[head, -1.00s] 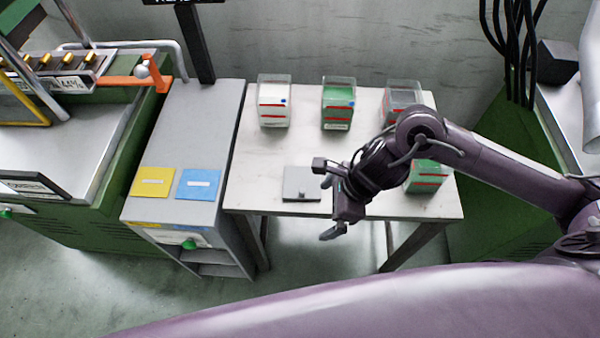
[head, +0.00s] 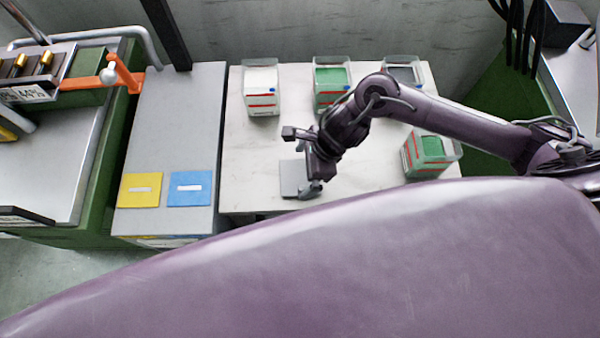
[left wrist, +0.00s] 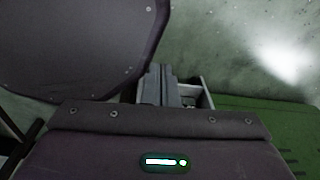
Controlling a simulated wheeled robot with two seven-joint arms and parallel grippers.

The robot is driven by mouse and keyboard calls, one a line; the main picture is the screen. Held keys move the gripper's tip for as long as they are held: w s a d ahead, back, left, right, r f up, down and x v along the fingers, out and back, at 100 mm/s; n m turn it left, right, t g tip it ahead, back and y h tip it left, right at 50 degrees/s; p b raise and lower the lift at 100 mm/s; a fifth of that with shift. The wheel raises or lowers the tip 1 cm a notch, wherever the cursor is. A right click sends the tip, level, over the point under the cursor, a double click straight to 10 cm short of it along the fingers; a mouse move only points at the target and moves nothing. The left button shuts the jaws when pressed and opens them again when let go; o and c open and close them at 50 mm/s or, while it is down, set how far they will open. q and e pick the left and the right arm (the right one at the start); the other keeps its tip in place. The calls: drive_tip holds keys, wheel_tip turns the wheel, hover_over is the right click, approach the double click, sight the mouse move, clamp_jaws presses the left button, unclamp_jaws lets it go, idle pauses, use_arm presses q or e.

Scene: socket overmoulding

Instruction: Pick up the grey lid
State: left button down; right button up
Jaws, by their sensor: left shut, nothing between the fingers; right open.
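The grey lid (head: 289,176) is a flat square plate lying near the front edge of the pale table, partly hidden by my right gripper. My right gripper (head: 312,190) is open, with its fingers pointing down at the lid's right side. I cannot tell whether a finger touches the lid. My left gripper (left wrist: 165,86) shows only in the left wrist view, shut and empty, away from the lid.
Clear bins with white (head: 261,88), green (head: 331,82) and grey (head: 404,72) contents stand along the table's back. Another green bin (head: 430,153) stands front right. Yellow (head: 139,190) and blue (head: 189,188) cards lie on the grey cabinet (head: 175,125) at left. The table (head: 245,150) is clear left of the lid.

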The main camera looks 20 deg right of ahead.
sight(300, 175)
drive_tip(key=shift+w+a+f, duration=0.15)
drive_tip(key=shift+a+f, duration=0.2)
drive_tip(key=shift+f, duration=0.3)
drive_tip(key=shift+w+a+f, duration=0.1)
drive_tip(key=shift+a+f, duration=0.05)
drive_tip(key=shift+f, duration=0.4)
drive_tip(key=c, duration=0.6)
use_arm(q)
drive_tip(key=shift+w+r, duration=0.3)
drive_tip(key=shift+w, duration=0.55)
use_arm(e)
drive_tip(key=shift+c, duration=0.7)
drive_tip(key=shift+r, duration=0.15)
